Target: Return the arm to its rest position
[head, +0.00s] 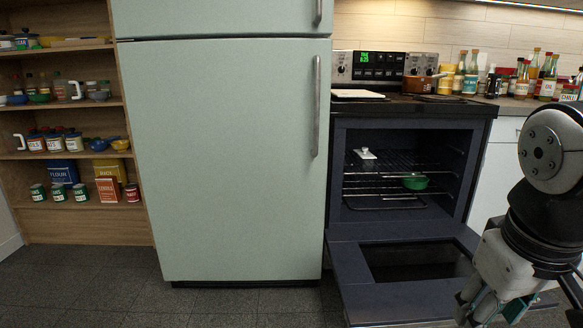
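My arm (543,190) is folded at the right edge of the head view, in front of the white cabinet. My gripper (484,310) hangs low at the bottom right, beside the open oven door (355,290). Its fingertips are partly cut off by the frame edge, so I cannot tell whether it is open or shut. No object shows in it.
The oven (337,185) stands open, its door lowered into the floor space. Floor (90,285) at the left is clear.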

